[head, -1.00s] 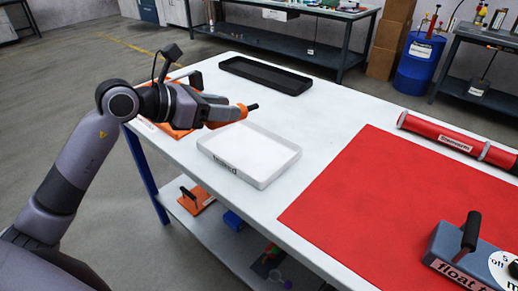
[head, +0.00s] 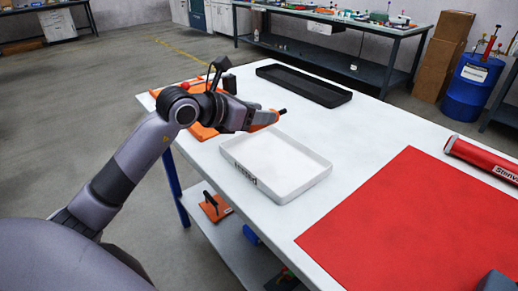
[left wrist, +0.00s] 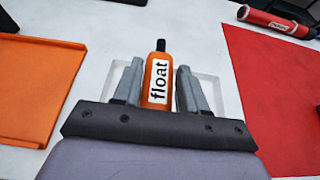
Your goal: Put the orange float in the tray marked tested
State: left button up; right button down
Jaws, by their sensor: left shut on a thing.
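The orange float (left wrist: 157,83), with a black tip and a white label reading "float", is between the fingers of my left gripper (left wrist: 160,88). In the head view, the left gripper (head: 252,117) is shut on the float (head: 264,117), and the float points right with its black tip out. The white tray (head: 277,168) stands on the table just below and right of the gripper in the picture. Its front label is too small to read surely now. In the left wrist view, part of the white tray (left wrist: 206,80) shows behind the float.
A black tray (head: 304,86) lies at the back of the white table (head: 365,125). An orange tray (left wrist: 35,90) is left of the float in the wrist view. A red mat (head: 400,205) and a red tube (head: 484,160) lie at the right.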

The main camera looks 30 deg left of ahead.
aim_at(258, 160)
pick_arm(q)
notch_tip(258, 160, down, 9)
jog(key=shift+b, duration=0.45)
jog(key=shift+f, duration=0.2)
jog(key=o, duration=1.1)
jog(key=shift+o, duration=0.2)
jog(key=shift+r, duration=0.2)
jog(key=v, duration=1.2)
jog(key=shift+f, duration=0.1)
